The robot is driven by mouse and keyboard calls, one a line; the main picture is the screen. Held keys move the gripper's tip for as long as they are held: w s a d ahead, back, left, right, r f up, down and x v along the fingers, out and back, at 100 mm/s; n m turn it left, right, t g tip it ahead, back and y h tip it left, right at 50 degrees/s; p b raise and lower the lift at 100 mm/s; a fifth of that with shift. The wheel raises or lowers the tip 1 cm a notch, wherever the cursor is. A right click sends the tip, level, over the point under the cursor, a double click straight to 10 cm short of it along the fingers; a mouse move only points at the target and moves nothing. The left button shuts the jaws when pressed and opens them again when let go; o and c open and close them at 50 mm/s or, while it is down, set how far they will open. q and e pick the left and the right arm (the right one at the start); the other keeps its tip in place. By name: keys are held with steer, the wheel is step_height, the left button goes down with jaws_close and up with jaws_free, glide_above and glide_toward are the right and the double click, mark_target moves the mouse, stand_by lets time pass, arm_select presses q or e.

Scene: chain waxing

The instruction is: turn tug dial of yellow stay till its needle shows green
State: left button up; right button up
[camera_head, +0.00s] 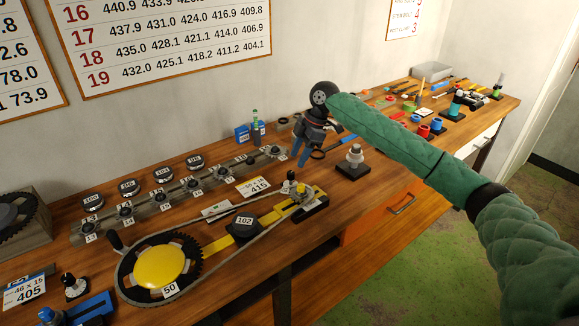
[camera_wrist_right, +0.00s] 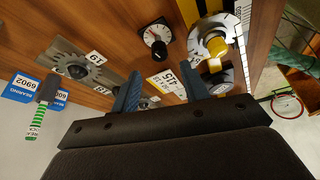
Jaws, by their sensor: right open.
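The yellow stay (camera_head: 217,244) runs from the big yellow-centred chainring (camera_head: 158,267) to a cog end on a black block. My left gripper is not in view.
A 415 card (camera_head: 255,187) lies left of the dial. A sprocket rack (camera_head: 180,192) and blue bearing boxes (camera_head: 243,133) are nearer the wall. A pale knob on a black base (camera_head: 355,157) stands to the right. A chain loops around the chainring and stay end.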

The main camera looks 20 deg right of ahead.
mark_target(291, 172)
steer(key=p+x, duration=0.1)
steer(key=x, duration=0.3)
steer(key=shift+w+a+f, duration=0.1)
steer(key=shift+a+f, duration=0.15)
steer(key=shift+f, duration=0.05)
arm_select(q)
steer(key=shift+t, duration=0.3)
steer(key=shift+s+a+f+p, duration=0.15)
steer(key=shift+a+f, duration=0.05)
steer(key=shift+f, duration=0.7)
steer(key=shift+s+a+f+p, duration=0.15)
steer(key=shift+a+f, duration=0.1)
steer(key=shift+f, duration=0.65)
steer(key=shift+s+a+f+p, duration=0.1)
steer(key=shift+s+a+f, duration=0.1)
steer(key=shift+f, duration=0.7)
arm_select(e)
steer(key=shift+a+f, duration=0.2)
steer(key=shift+f, duration=0.5)
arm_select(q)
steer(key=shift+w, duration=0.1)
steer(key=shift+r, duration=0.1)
arm_select(e)
steer(key=c, duration=1)
